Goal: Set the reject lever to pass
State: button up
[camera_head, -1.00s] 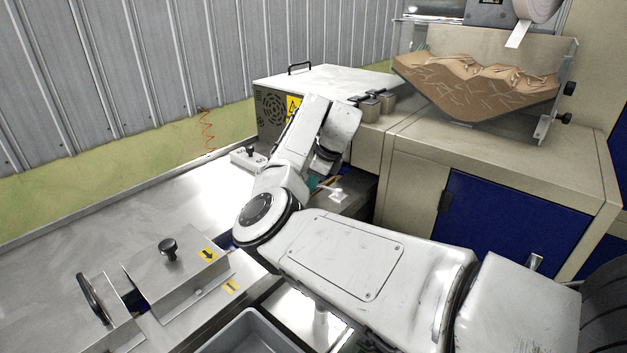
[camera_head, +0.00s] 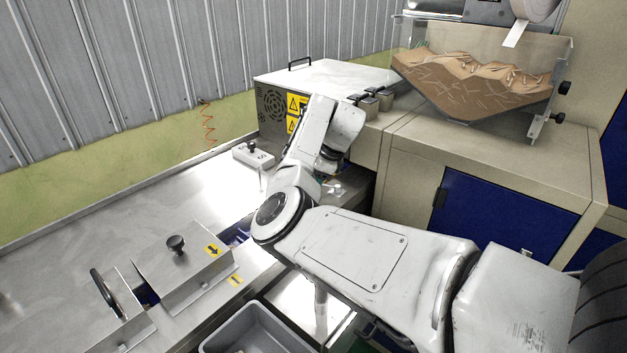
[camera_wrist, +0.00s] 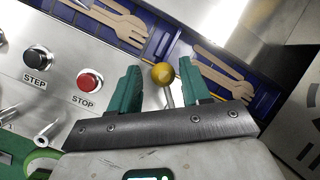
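A lever with a round yellow knob (camera_wrist: 162,73) and a thin metal stem stands in the wrist view, by the edge of a grey panel. My gripper (camera_wrist: 160,82) is open, with its two green fingers apart on either side of the lever. The knob shows just past the fingertips, and I cannot tell whether either finger touches it. No label for the lever's positions is readable. In the head view my arm hides the gripper and the lever.
A black STEP button (camera_wrist: 38,58) and a red STOP button (camera_wrist: 89,80) sit left of the fingers. Blue compartments (camera_wrist: 262,101) with wooden forks lie beyond. In the head view, a grey bin (camera_head: 262,318) stands below my arm, and a beige machine (camera_head: 400,205) stands right.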

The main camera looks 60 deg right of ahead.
jog(key=shift+o, duration=0.3)
jog(key=shift+r, duration=0.1)
jog(key=shift+s+r, duration=0.15)
jog(key=shift+r, duration=0.15)
jog(key=b+v, duration=0.1)
jog(key=v, duration=0.9)
